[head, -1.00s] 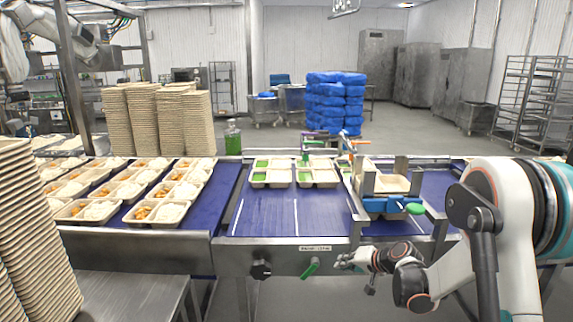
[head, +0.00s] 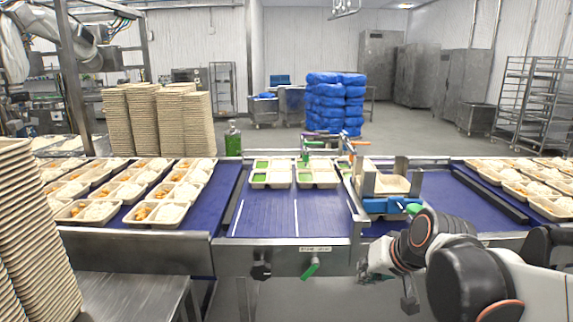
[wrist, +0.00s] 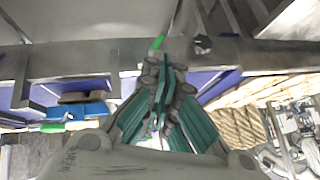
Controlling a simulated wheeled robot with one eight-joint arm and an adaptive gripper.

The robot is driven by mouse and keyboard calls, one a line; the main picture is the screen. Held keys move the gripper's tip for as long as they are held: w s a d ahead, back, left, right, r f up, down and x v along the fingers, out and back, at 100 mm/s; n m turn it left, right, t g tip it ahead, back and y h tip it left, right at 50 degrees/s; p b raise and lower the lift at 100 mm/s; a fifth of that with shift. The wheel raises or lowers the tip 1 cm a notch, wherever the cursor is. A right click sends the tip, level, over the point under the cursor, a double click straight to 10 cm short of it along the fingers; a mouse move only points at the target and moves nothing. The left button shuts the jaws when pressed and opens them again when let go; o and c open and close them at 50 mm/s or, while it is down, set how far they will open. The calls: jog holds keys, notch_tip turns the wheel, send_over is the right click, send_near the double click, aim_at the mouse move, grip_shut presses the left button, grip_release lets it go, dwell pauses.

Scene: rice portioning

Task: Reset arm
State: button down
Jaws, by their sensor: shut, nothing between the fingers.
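My gripper (head: 366,264) hangs in front of the conveyor's front rail, to the right of the green handle, in the head view. It is shut and empty. In the wrist view its grey fingers with teal pads (wrist: 165,82) come together in the middle of the picture. My arm reaches in from the lower right of the head view, folded low, and hides part of the line's front there.
The steel front rail (head: 285,257) carries a black knob (head: 261,270) and a green handle (head: 310,268) close to my gripper. Filled trays (head: 157,214) stand on the left belt. A tray dispenser (head: 390,205) stands above my gripper. Tray stacks (head: 35,230) fill the lower left.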

jog(key=s+d+n+h, duration=0.1)
jog(key=s+d+h, duration=0.1)
jog(key=s, duration=1.4)
jog(key=shift+s+d+f+h, duration=0.3)
jog(key=shift+f, duration=0.15)
